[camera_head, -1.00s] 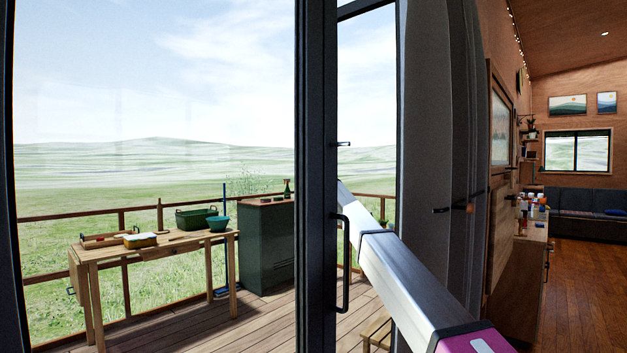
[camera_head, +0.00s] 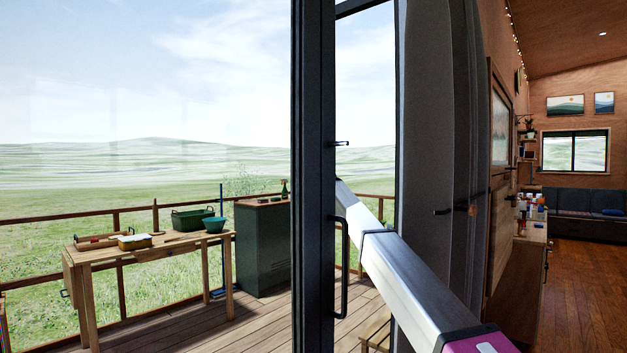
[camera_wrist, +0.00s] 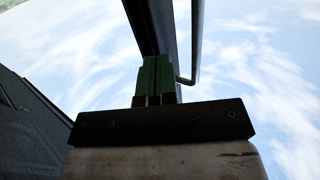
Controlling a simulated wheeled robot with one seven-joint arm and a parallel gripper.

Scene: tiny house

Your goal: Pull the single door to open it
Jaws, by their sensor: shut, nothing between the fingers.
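The single door (camera_head: 313,180) is a glass panel with a dark frame. Its near upright shows left of centre in the head view, with a gap to the dark jamb (camera_head: 425,150), so it stands ajar. A dark bar handle (camera_head: 343,265) is on that upright. My arm reaches in from the lower right to the door's edge, and its end is hidden behind the upright. In the wrist view my gripper (camera_wrist: 158,62) has green fingers closed together, empty. They are close to the dark door upright (camera_wrist: 150,22), beside the handle (camera_wrist: 196,40); contact cannot be told.
Outside, a wooden table (camera_head: 150,250) with a green bin (camera_head: 192,218) stands on the deck beside a dark green cabinet (camera_head: 262,245). A railing runs behind. Inside at right, a counter (camera_head: 520,275) lines the wall and the wooden floor (camera_head: 580,290) is clear.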

